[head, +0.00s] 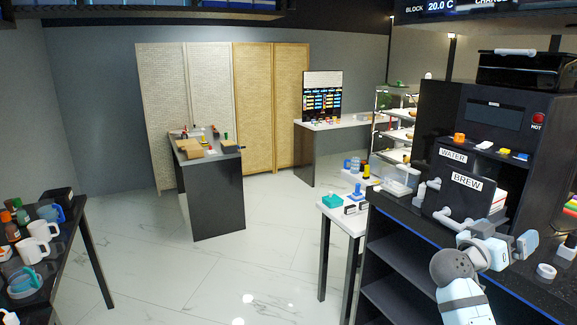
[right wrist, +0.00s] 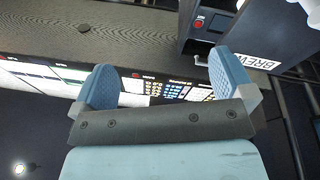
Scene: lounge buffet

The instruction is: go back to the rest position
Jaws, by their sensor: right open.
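My right gripper (head: 495,243) is at the lower right of the head view, in front of the dark machine with the BREW panel (head: 466,182). In the right wrist view its two blue-padded fingers stand wide apart with nothing between them (right wrist: 164,78). The BREW panel also shows at the top right of that view (right wrist: 262,60), beyond the fingers. I cannot tell how far the fingers are from the counter. My left gripper is not in view.
A dark shelf unit (head: 395,262) stands below the machine. A small white table (head: 338,214) stands beside it. A dark table (head: 80,235) with mugs and bottles is at left. A dark counter (head: 215,190) stands further back. The tiled floor between is clear.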

